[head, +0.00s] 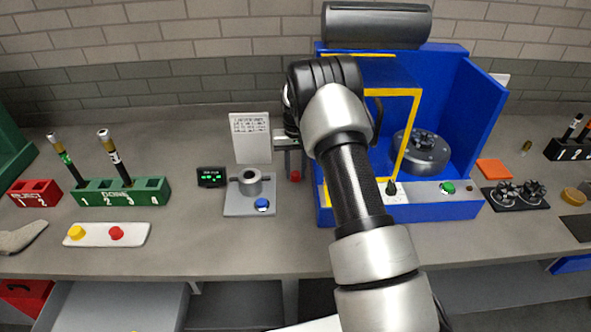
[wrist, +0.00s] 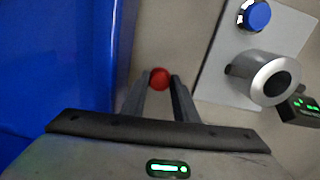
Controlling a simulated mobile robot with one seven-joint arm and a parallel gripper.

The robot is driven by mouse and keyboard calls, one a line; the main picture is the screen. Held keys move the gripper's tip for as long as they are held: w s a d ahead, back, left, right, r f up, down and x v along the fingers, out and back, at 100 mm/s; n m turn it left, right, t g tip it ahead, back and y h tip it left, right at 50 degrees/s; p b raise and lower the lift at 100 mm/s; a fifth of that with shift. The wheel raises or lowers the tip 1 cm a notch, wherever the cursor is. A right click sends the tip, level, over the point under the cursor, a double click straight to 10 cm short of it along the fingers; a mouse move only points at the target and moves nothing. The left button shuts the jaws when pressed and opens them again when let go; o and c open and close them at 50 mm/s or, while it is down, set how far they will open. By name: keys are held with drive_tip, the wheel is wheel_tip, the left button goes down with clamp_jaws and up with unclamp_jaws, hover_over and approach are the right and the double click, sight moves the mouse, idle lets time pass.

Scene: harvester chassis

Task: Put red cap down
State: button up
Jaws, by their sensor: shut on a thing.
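My gripper (head: 295,168) points down beside the blue machine, shut on a small red cap (head: 295,177). In the wrist view the red cap (wrist: 159,78) sits between the two grey fingertips (wrist: 160,84). The cap is low over the grey bench, between the blue machine and the grey station with the blue button; I cannot tell whether it touches the bench. A white tray (head: 92,243) at the front left carries a yellow cap (head: 76,232) and another red cap (head: 116,233).
The blue machine (head: 450,208) stands close to the right of my gripper. The grey station (head: 237,209) and a small display (head: 211,177) are to the left. A green rack (head: 95,200) with dark tubes stands behind the tray. Bare bench lies between tray and station.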

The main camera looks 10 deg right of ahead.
sight(295, 174)
drive_tip(key=o, duration=1)
drive_tip(key=shift+f, duration=0.1)
wheel_tip(295, 174, up, 12)
drive_tip(key=shift+b, duration=0.45)
